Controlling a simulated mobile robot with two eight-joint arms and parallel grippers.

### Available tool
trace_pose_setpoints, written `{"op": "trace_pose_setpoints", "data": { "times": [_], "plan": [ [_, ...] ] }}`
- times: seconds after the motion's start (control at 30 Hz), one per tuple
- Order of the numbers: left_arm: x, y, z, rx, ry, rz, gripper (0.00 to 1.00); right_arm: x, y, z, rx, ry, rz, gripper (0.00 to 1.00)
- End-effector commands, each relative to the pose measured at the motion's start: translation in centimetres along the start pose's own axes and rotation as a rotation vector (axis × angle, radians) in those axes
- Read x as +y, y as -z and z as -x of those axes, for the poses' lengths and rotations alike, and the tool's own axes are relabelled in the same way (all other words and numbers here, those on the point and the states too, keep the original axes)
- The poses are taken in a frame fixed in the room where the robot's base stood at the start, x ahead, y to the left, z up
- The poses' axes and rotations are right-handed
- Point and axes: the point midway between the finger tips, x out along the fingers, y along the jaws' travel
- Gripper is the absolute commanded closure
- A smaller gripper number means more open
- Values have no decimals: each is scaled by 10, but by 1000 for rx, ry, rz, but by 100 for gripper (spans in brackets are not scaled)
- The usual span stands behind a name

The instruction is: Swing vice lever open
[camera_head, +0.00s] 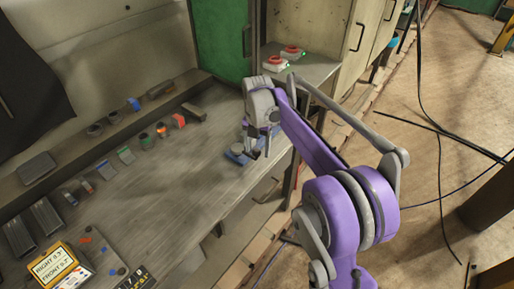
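A small blue vice (235,156) sits at the right edge of the grey workbench. My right arm, purple and grey, reaches in from the lower right, and its gripper (258,151) points down right at the vice. The gripper and wrist cover part of the vice, and I cannot make out its lever. The fingers are small and dark here, so I cannot tell whether they are apart, closed or touching the lever. My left gripper is not in view.
The workbench (170,185) has a clear middle. Several small tools and blocks line its back ledge. A yellow-framed sign (55,267) lies at the lower left. Two red-and-white devices (291,53) stand on a shelf behind. Black cables (440,130) run over the floor at right.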

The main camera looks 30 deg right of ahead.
Motion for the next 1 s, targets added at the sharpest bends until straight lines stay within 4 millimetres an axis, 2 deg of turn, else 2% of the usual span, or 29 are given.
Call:
{"op": "trace_pose_setpoints", "data": {
  "times": [0.23,0.33,0.8,1.0],
  "plan": [
    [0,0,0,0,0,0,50,0,1,0,1,0,0,31],
    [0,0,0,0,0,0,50,0,1,7,1,0,0,31],
    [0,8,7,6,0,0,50,0,0,93,0,-1,0,31],
    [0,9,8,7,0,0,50,0,0,107,0,0,0,31]
  ]
}}
